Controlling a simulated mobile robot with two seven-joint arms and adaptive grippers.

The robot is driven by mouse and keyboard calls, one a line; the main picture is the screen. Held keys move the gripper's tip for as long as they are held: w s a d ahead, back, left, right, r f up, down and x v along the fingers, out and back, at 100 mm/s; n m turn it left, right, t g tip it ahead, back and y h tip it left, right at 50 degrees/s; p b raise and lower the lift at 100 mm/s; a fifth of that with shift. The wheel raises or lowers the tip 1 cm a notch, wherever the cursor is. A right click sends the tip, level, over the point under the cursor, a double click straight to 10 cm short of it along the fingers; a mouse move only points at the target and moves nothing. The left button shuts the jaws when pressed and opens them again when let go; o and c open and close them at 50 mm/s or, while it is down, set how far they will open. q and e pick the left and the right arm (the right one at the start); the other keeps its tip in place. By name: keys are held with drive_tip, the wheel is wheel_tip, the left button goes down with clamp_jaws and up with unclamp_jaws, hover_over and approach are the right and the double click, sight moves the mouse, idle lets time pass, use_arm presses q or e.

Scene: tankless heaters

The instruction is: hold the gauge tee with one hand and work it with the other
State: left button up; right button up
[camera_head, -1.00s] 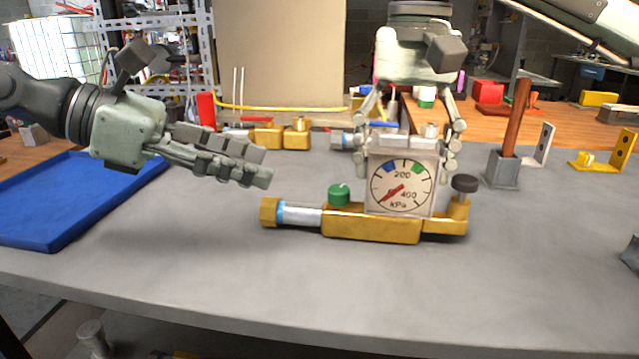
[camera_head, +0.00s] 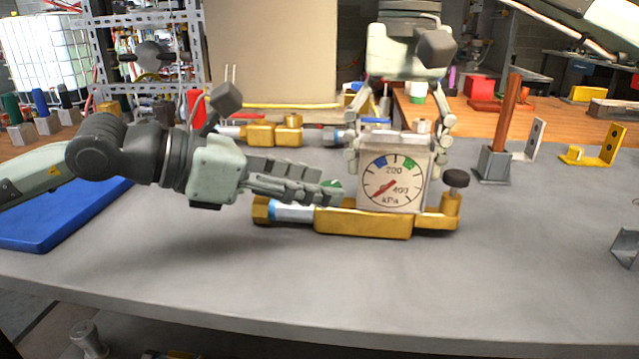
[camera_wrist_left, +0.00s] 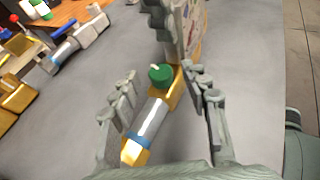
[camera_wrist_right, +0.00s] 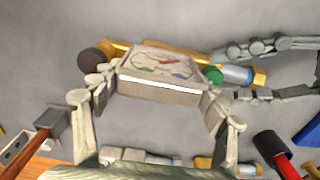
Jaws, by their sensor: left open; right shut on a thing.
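The gauge tee is a brass body (camera_head: 360,222) lying on the grey table, with a boxy white kPa gauge (camera_head: 394,178) on top. Its needle points to the lower left. A dark knob (camera_head: 456,178) stands at its right end. A green knob (camera_wrist_left: 160,77) is left of the gauge, mostly hidden by fingers in the head view. My right gripper (camera_wrist_right: 160,82) is shut on the gauge's sides from behind. My left gripper (camera_head: 330,190) is open, its fingers pointing right at the green knob. In the left wrist view the fingers spread to both sides of the knob, apparently without gripping it.
Another brass fitting (camera_head: 273,134) lies behind the tee. A blue tray (camera_head: 70,225) is at the left, below my left arm. A brown rod in a grey holder (camera_head: 493,165) and a yellow bracket (camera_head: 606,148) stand at the right. The table front is clear.

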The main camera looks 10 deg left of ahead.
use_arm(q)
drive_tip(key=shift+w+d+f, duration=0.25)
drive_tip(key=shift+w+d, duration=0.1)
drive_tip(key=shift+d, duration=0.2)
clamp_jaws()
drive_tip(key=shift+a+f+m+g, duration=0.1)
drive_tip(key=shift+m+g, duration=0.2)
drive_tip(key=shift+g, duration=0.1)
drive_tip(key=shift+w+m+g+h, duration=0.25)
drive_tip(key=shift+m+g+h, duration=0.35)
drive_tip(key=shift+m+g, duration=0.25)
drive_tip(key=shift+w+m+g+h, duration=0.2)
drive_tip(key=shift+m+g+h, duration=0.2)
drive_tip(key=shift+m+g, duration=1.65)
drive_tip(key=shift+a+g, duration=0.1)
drive_tip(key=shift+g, duration=0.2)
